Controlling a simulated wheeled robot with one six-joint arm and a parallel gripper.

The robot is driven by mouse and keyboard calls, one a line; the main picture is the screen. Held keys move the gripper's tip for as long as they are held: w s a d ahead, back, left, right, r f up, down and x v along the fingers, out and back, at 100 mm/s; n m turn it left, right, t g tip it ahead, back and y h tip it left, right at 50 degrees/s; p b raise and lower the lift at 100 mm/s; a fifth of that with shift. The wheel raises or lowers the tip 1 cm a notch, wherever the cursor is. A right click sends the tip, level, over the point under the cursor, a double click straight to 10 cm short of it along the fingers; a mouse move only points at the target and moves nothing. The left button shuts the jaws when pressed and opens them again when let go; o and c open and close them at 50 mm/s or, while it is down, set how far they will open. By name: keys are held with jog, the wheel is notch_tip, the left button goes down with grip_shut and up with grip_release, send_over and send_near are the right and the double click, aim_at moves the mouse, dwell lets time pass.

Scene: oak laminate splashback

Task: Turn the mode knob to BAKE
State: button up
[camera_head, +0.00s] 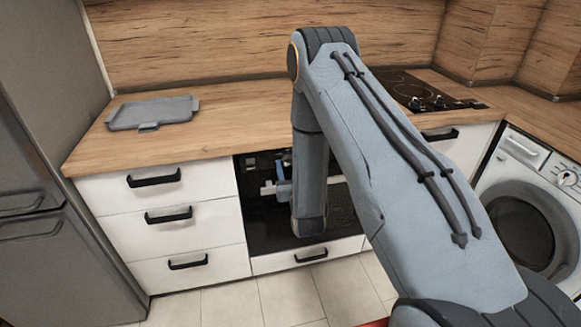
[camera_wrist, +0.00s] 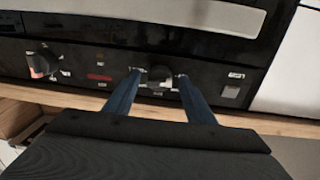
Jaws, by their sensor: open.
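The black oven (camera_head: 270,238) is built in under the counter, and my gripper (camera_head: 277,187) is at its upper front, partly hidden by my arm. In the wrist view, my gripper (camera_wrist: 159,78) is open, with its two blue fingers on either side of a dark round knob (camera_wrist: 160,74). I cannot tell whether the fingers touch it. A second knob (camera_wrist: 42,63) with a reddish mark sits farther left on the panel (camera_wrist: 215,72). The panel's labels are too small to read, so I cannot tell which knob is the mode knob or where it points.
A grey tray (camera_head: 153,113) lies on the wooden counter (camera_head: 232,112). White drawers (camera_head: 160,215) stand left of the oven, and a washing machine (camera_head: 525,200) stands at the right. A black hob (camera_head: 415,90) is set in the counter. The oven's pale handle (camera_wrist: 175,14) crosses the wrist view's top.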

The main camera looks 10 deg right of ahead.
jog(key=c, duration=1)
